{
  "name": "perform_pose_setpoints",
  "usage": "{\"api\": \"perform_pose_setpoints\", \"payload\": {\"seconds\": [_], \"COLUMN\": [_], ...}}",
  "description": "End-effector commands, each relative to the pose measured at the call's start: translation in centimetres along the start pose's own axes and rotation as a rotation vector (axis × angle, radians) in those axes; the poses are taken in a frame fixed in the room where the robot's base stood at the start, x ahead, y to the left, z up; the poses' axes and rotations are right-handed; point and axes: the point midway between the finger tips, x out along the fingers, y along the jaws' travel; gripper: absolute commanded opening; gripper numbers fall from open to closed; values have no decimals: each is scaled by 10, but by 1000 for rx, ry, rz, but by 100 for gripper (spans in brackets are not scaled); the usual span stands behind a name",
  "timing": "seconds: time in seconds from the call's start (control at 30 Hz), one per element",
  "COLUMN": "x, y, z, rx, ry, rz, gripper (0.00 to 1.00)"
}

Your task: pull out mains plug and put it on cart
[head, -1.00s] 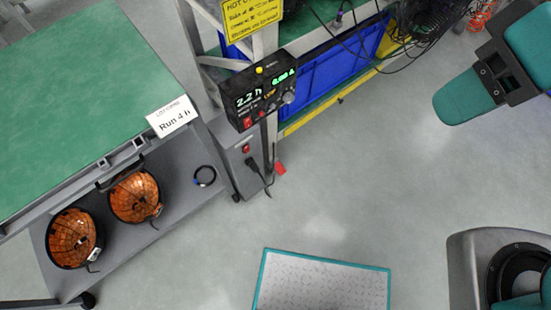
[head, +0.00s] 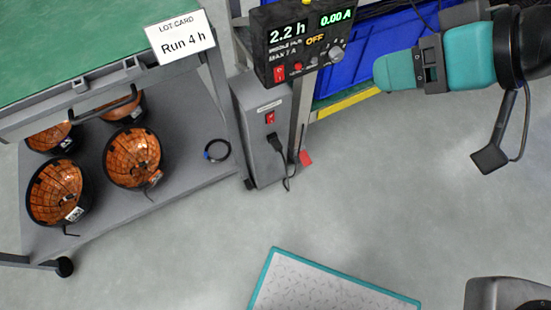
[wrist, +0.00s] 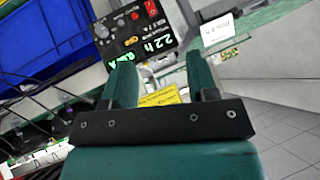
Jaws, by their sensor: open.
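The black mains plug (head: 277,144) sits in the front of a grey power box (head: 258,125), below a red switch, with its cord hanging down. The cart (head: 180,185) is at the left, with a green top and a grey lower shelf. My gripper (head: 380,73) is at the upper right, pointing left, well apart from the plug. In the wrist view my gripper (wrist: 161,75) is open, with nothing between its two teal fingers. The plug cannot be made out in the wrist view.
A control panel (head: 303,42) above the box reads 2.2 h, OFF, 0.00 A. A lot card (head: 181,38) reads "Run 4 h". Several copper-lined bowls (head: 133,157) and a coiled black cable (head: 217,150) lie on the lower shelf. Floor (head: 400,190) right of the box is clear.

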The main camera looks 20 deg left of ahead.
Motion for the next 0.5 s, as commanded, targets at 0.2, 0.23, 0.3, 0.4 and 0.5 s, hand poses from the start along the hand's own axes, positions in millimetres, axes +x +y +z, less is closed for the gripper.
{"api": "perform_pose_setpoints", "payload": {"seconds": [0.2,0.23,0.3,0.4,0.5], "x": [121,135,166,210,252], "y": [24,27,32,40,49], "z": [46,51,62,80,101], "rx": [-79,-89,-110,-135,-159], "ry": [189,215,278,365,449], "rz": [-24,-23,-21,-12,5], "gripper": [53,53,53,53,53]}}
